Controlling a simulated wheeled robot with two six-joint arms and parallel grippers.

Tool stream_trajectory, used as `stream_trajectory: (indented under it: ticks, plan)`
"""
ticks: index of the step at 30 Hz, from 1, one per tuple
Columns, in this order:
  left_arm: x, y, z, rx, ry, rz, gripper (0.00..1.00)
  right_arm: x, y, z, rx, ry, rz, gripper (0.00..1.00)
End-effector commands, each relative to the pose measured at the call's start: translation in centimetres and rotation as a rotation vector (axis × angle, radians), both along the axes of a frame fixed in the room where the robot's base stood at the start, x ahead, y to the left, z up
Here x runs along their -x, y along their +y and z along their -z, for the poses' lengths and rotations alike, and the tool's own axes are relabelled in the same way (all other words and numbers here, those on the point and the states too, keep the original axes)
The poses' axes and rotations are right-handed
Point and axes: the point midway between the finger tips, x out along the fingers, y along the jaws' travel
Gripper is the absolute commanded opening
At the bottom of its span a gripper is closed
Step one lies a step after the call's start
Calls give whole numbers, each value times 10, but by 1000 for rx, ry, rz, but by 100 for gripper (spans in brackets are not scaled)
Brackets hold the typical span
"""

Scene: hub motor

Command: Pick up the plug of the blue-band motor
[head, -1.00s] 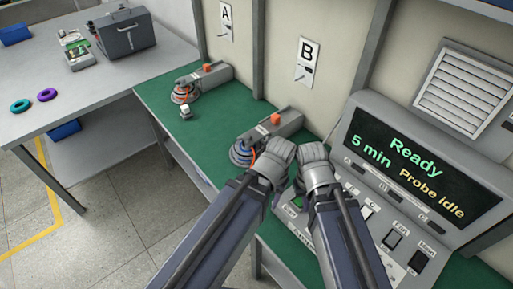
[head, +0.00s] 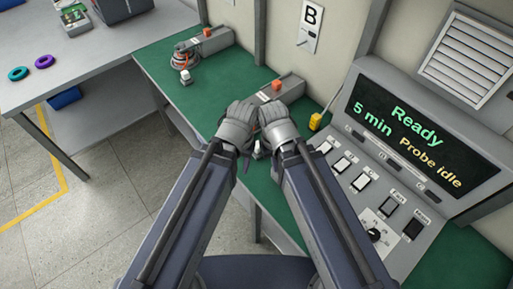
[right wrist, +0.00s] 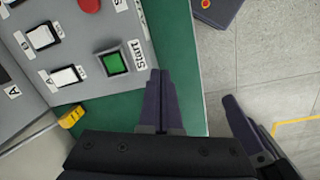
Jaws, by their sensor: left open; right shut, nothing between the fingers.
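My left gripper (head: 240,110) is over the green bench at the near motor's place, open as far as its fingers can be made out. My right gripper (head: 272,108) is close beside it on the right; in the right wrist view its fingers (right wrist: 160,80) are together and empty. The near motor, with a blue band in the earlier view, is now mostly hidden behind my grippers. Its grey holder (head: 291,87) with an orange block shows just behind them. A small pale piece (head: 258,150) shows between my wrists; I cannot tell whether it is the plug.

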Motion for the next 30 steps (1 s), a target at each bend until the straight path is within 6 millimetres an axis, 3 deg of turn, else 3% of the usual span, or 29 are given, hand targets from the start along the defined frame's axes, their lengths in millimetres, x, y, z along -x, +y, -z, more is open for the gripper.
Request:
stream_trajectory:
  ticks: [9, 11, 14, 18, 21, 25, 30]
  plan:
    - [0, 0, 0, 0, 0, 0, 50, 0, 0, 0, 0, 0, 0, 0]
    - [0, 0, 1, 0, 0, -1, 50, -3, 1, 1, -2, 0, -4, 7]
    - [0, 0, 12, 0, 0, -4, 50, -33, 13, 13, -23, 3, -54, 18]
    - [0, 0, 32, 0, 0, -2, 50, -101, 37, 33, -66, 4, -195, 34]
    - [0, 0, 41, 0, 0, -1, 50, -137, 49, 42, -90, 1, -285, 45]
    - [0, 0, 45, 0, 0, -1, 50, -160, 57, 47, -109, -3, -352, 60]
    - [0, 0, 46, 0, 0, 0, 50, -161, 58, 47, -113, -4, -367, 78]
